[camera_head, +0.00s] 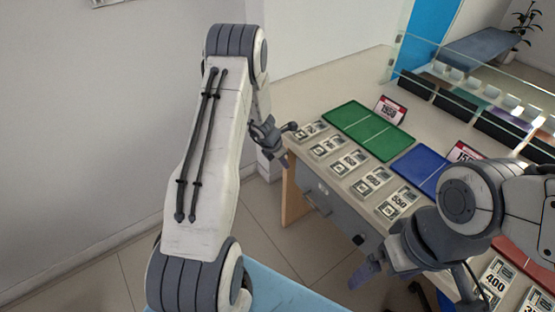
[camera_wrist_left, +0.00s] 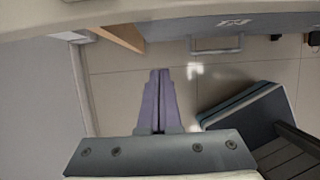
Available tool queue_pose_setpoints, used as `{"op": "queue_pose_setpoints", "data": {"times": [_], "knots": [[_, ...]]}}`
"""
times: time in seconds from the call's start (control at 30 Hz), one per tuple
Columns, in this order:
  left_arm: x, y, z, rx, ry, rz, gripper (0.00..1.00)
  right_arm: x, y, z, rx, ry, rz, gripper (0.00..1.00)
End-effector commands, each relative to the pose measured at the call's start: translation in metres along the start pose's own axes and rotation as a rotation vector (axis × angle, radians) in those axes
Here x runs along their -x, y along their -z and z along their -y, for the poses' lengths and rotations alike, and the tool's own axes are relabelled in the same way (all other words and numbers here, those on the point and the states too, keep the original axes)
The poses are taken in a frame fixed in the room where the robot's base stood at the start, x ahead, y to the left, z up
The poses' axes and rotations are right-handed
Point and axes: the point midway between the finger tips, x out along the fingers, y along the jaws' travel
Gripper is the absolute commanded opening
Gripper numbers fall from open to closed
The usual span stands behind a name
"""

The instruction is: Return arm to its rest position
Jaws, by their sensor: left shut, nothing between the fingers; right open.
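My left arm rises at the left in the head view, white with dark grey joints. My left gripper (camera_head: 284,130) is at the counter's left end, close to the note bundles there, though I cannot tell whether it touches anything. In the left wrist view its two purple-grey fingers (camera_wrist_left: 159,85) are pressed together with nothing between them, pointing toward the tiled floor and the counter front. My right gripper (camera_head: 385,280) is open in front of the counter at the lower right, partly hidden by its own wrist.
The counter (camera_head: 300,160) carries a row of note bundles (camera_head: 350,163), a green tray (camera_head: 368,130), a blue tray (camera_head: 418,168) and price signs (camera_head: 390,110). A drawer handle (camera_wrist_left: 218,45) sticks out of the counter front. A wall (camera_head: 90,130) stands at the left. Floor (camera_head: 265,215) shows between.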

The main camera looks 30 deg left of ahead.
Motion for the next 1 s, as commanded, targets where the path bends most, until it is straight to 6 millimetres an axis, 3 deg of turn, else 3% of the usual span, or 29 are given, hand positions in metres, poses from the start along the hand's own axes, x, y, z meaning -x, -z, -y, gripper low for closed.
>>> {"op": "queue_pose_setpoints", "data": {"times": [0.03, 0.2, 0.47, 0.57, 0.67, 0.8, 0.9, 1.0], "knots": [[0.012, -0.001, 0.000, -0.002, -0.001, 0.001, 0.00, 0.003, 0.000, 0.000, 0.000, 0.000, 0.000, 1.00], [0.032, -0.001, 0.001, -0.001, 0.000, -0.001, 0.00, 0.006, 0.000, 0.000, 0.000, 0.000, 0.000, 1.00], [0.038, 0.000, 0.002, -0.005, 0.003, -0.002, 0.00, 0.007, 0.000, 0.000, 0.000, 0.000, 0.001, 1.00], [0.045, -0.011, 0.014, -0.079, 0.016, 0.005, 0.00, 0.007, 0.000, 0.001, 0.000, 0.000, 0.001, 1.00], [0.063, -0.034, 0.048, -0.286, 0.053, 0.018, 0.00, 0.007, 0.000, 0.001, 0.000, 0.000, 0.001, 1.00], [0.106, -0.068, 0.135, -0.775, 0.143, 0.050, 0.00, 0.007, 0.000, 0.001, 0.000, 0.000, 0.001, 1.00], [0.143, -0.073, 0.203, -1.180, 0.217, 0.077, 0.00, 0.006, 0.000, 0.000, 0.000, 0.000, 0.001, 1.00], [0.183, -0.059, 0.268, -1.609, 0.291, 0.107, 0.00, 0.006, 0.000, 0.000, 0.000, 0.000, 0.001, 1.00]]}}
